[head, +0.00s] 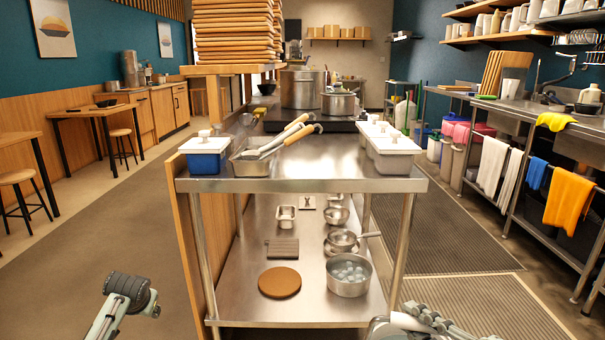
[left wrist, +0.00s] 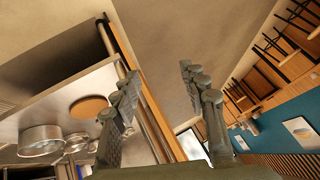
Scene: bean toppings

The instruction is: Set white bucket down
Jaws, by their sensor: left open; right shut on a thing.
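My right gripper (head: 432,322) is at the bottom edge of the head view, just right of the steel cart's front. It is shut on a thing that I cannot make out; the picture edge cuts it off. A pale patch shows beside its dark knuckles, but I cannot tell whether it is a bucket. My left gripper (head: 131,291) is over the floor left of the cart. The left wrist view shows the left gripper (left wrist: 160,100) open, its fingers wide apart with nothing between them. Whitish buckets (head: 434,150) stand on the floor by the sink counter at the right.
The steel cart (head: 330,182) stands ahead with bins and tongs on top. Its lower shelf (head: 240,305) holds a pot (head: 348,275), a brown round board (head: 279,282) and small pans. Grey mats (head: 490,305) cover the floor to the right, and the left aisle is clear.

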